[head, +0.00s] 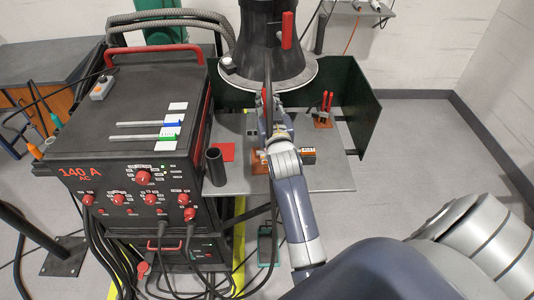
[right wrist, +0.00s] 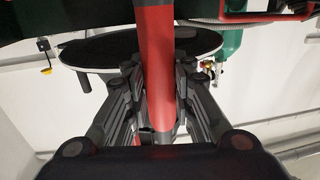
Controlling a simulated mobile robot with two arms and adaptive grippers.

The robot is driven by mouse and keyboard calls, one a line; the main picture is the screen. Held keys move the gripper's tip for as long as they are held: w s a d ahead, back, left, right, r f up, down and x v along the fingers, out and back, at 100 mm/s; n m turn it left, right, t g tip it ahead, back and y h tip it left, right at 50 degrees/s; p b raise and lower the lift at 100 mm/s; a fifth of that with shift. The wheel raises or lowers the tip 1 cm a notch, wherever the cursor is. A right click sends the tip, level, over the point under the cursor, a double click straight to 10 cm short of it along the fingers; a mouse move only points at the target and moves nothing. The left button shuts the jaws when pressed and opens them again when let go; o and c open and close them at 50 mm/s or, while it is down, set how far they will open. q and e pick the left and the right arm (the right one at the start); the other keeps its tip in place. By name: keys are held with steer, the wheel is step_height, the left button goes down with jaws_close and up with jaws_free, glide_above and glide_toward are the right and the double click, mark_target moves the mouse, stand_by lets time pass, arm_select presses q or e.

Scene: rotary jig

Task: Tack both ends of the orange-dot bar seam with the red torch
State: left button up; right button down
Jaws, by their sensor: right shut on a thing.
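My right gripper (right wrist: 157,80) is shut on the red torch (right wrist: 158,45), whose red handle runs upright between its fingers in the right wrist view. In the head view my right gripper (head: 266,112) is above the grey worktable (head: 325,178), just under the dark hood, with a little of the red torch (head: 264,95) showing. An orange-brown fixture piece (head: 258,163) shows beside my forearm, and a dark block with an orange-and-white label (head: 308,155) lies right of it. My arm hides much of the work; I cannot make out the orange-dot seam. My left gripper is out of view.
The dark conical hood (head: 275,65) hangs close above my right gripper. Dark green screens (head: 362,105) wall the table's back and right. A red-handled clamp (head: 323,112) stands at the back right. The welding machine (head: 130,150) and a black tube (head: 215,168) are on the left.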

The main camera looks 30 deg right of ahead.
mark_target(271, 89)
steer(key=shift+r+p, duration=2.4)
steer(key=shift+r, duration=0.25)
steer(key=shift+d, duration=0.1)
steer(key=shift+s+d+f, duration=0.1)
steer(key=shift+s+d, duration=0.1)
steer(key=shift+d, duration=0.1)
steer(key=s+d, duration=0.2)
steer(key=d, duration=0.1)
steer(key=s+d+b, duration=0.1)
steer(key=shift+d+r, duration=0.2)
steer(key=shift+d, duration=0.15)
steer(key=shift+w, duration=0.1)
